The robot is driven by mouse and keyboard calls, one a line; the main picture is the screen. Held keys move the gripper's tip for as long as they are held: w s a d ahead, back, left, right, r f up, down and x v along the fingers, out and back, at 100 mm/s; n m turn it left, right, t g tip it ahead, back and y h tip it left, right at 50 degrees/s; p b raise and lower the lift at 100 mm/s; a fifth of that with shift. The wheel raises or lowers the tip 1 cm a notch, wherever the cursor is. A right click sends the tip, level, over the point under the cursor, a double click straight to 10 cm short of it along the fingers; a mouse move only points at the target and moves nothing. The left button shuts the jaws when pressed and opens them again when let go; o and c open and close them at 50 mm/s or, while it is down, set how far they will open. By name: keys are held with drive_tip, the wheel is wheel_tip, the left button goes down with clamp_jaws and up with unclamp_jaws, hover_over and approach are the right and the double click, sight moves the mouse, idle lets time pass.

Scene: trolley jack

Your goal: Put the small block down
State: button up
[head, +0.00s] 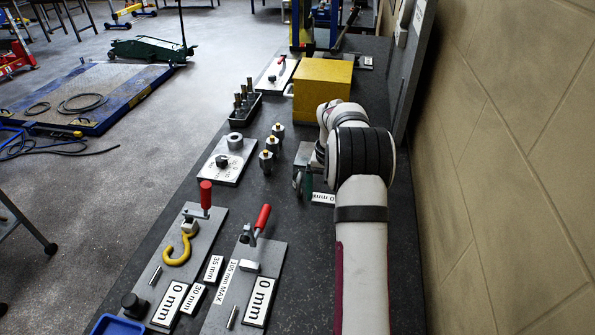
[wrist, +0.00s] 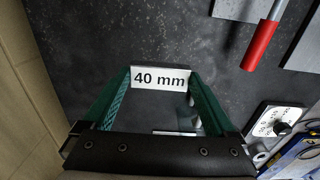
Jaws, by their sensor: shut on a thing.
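The small block (wrist: 160,78) has a white face reading "40 mm" and sits between the green fingertips in the wrist view. In the head view, part of its white label (head: 323,198) shows beside my gripper (head: 308,188), to the right of the green finger. My gripper is shut on the block, with one finger at each end. My wrist and forearm hide much of the block and the jaws in the head view. I cannot tell whether its underside touches the dark bench (head: 262,190).
A grey plate (head: 305,152) lies just behind my gripper. Several small brass-topped parts (head: 268,150) stand to its left. A yellow block (head: 322,85) stands behind. Two red-handled clamp plates (head: 205,240) (head: 250,285) lie in front. A tan wall (head: 500,170) is on the right.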

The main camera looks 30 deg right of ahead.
hover_over(287, 218)
wheel_tip(287, 218, down, 7)
drive_tip(key=shift+r, duration=0.1)
drive_tip(key=shift+f, duration=2)
